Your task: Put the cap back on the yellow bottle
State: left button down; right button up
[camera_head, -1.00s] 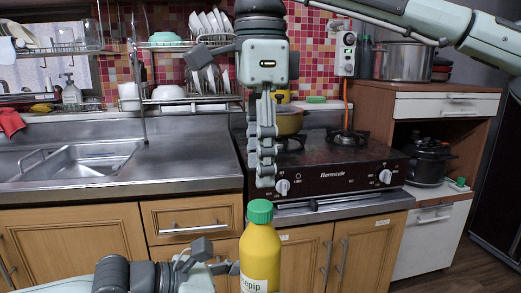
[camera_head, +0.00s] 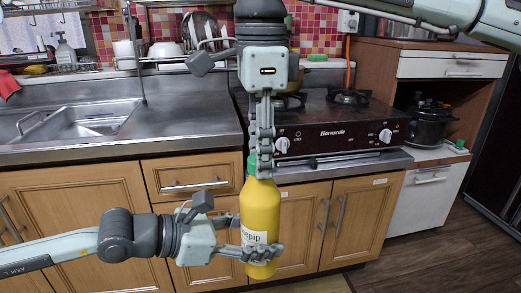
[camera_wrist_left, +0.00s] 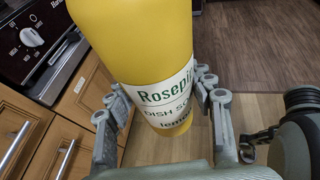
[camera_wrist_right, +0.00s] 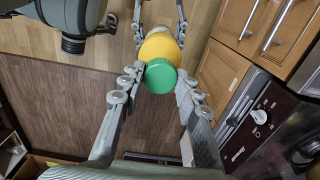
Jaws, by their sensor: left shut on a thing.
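The yellow bottle (camera_head: 260,210) stands upright in the head view, its white label facing forward; it also fills the top of the left wrist view (camera_wrist_left: 130,40). My left gripper (camera_head: 262,253) is shut around its lower body. The green cap (camera_head: 252,164) sits on top of the bottle, partly hidden by my right fingers. My right gripper (camera_head: 263,168) points straight down from above, with its fingers on both sides of the cap. In the right wrist view the cap (camera_wrist_right: 160,77) lies between the parted fingertips. Whether they touch it is not clear.
Behind are a stove (camera_head: 330,125), a steel sink counter (camera_head: 180,125) and wooden cabinets (camera_head: 80,210). A dish rack with dishes stands above the counter. A white drawer unit (camera_head: 430,205) is at the right. Open floor shows at the lower right.

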grip_shut()
jog(key=m, duration=0.5)
jog(key=o, duration=0.7)
grip_release()
notch_tip(320, 180, up, 12)
jog(key=shift+r, duration=0.1)
